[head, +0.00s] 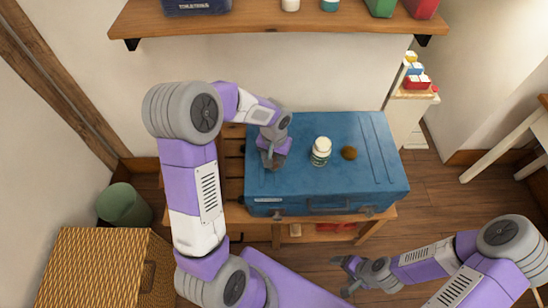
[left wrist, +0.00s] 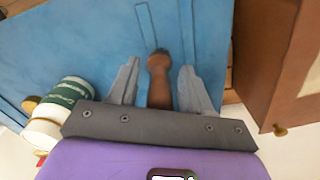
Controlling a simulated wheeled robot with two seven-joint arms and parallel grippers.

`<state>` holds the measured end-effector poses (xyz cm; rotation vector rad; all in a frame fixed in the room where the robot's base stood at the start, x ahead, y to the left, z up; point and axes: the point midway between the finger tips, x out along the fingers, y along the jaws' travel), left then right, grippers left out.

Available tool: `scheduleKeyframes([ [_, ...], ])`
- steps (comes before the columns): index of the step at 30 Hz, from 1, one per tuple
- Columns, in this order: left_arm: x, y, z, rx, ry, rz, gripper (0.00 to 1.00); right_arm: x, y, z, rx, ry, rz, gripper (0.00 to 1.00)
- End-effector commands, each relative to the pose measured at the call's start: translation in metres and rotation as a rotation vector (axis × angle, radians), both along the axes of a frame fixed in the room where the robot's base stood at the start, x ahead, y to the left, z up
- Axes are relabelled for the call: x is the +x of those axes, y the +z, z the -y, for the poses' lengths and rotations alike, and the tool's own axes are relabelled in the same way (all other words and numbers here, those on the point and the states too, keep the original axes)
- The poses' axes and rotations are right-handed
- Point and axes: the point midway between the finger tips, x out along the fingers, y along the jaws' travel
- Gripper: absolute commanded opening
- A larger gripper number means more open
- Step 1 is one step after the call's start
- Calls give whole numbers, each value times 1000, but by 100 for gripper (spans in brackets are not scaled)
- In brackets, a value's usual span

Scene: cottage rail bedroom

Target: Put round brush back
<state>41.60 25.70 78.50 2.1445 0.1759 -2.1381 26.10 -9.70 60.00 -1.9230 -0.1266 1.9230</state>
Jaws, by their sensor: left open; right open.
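The round brush (left wrist: 159,88) has a brown handle and a dark tip. In the left wrist view it lies between the two fingers of my left gripper (left wrist: 160,68), which is open with a gap on both sides of the handle. In the head view this gripper (head: 271,160) is low over the left part of the blue suitcase (head: 350,191) and hides the brush. My right gripper (head: 352,272) is open and empty at the lower right, over the floor side of the bench.
A white-capped bottle with a green label (head: 320,152) stands on the suitcase, with a small brown round object (head: 349,153) beside it. The suitcase rests on a wooden bench (head: 236,188). A wall shelf (head: 270,24) is above; a wicker basket (head: 100,262) and green bin (head: 124,207) are left.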

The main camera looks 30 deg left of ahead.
Motion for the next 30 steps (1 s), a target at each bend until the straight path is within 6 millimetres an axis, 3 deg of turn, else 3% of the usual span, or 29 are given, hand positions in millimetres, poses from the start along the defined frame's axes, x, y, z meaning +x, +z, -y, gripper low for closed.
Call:
scheduleKeyframes([
  [5,1,17,0,1,1,4,49,0,9,0,0,0,0,83],
  [18,0,106,1,-1,0,3,49,0,40,0,0,0,0,83],
  [24,0,122,1,0,0,2,49,0,45,0,0,0,0,83],
  [30,0,124,1,0,0,0,49,0,44,0,0,0,0,83],
])
